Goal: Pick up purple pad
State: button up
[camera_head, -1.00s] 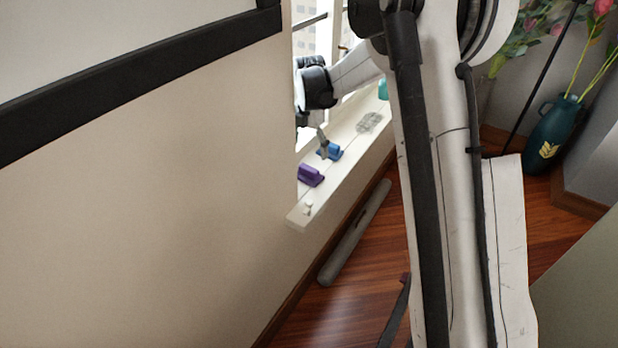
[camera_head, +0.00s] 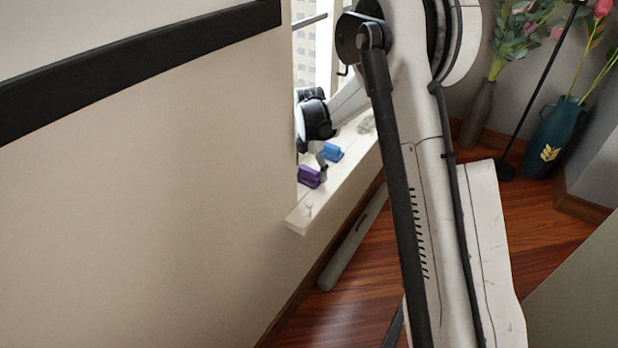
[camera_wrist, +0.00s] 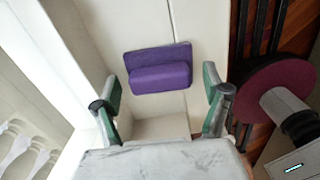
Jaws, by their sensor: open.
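The purple pad (camera_head: 309,177) lies on the white window ledge (camera_head: 291,219), near its front end. In the wrist view the purple pad (camera_wrist: 160,77) shows whole, with a raised block on a flat base, just beyond and between my fingertips. My gripper (camera_wrist: 160,97) is open and empty, with one green-edged finger on each side. In the head view my gripper (camera_head: 321,162) is above the ledge by the purple pad, and one finger partly overlaps the pad in the picture. I cannot tell from there whether they touch.
A small white object (camera_head: 308,209) stands at the ledge's near end. The wall (camera_head: 150,220) is close on the left. A grey tube-like object (camera_head: 352,243) lies on the floor (camera_head: 365,290). A teal vase (camera_head: 552,135) stands at the right.

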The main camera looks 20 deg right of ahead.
aim_at(309, 169)
jog(key=shift+c, duration=0.6)
jog(key=c, duration=1.1)
jog(key=shift+r, duration=0.1)
jog(key=shift+c, duration=0.2)
notch_tip(309, 169, up, 10)
jog(key=p, duration=0.3)
jog(key=o, duration=0.4)
jog(key=shift+c, duration=1.4)
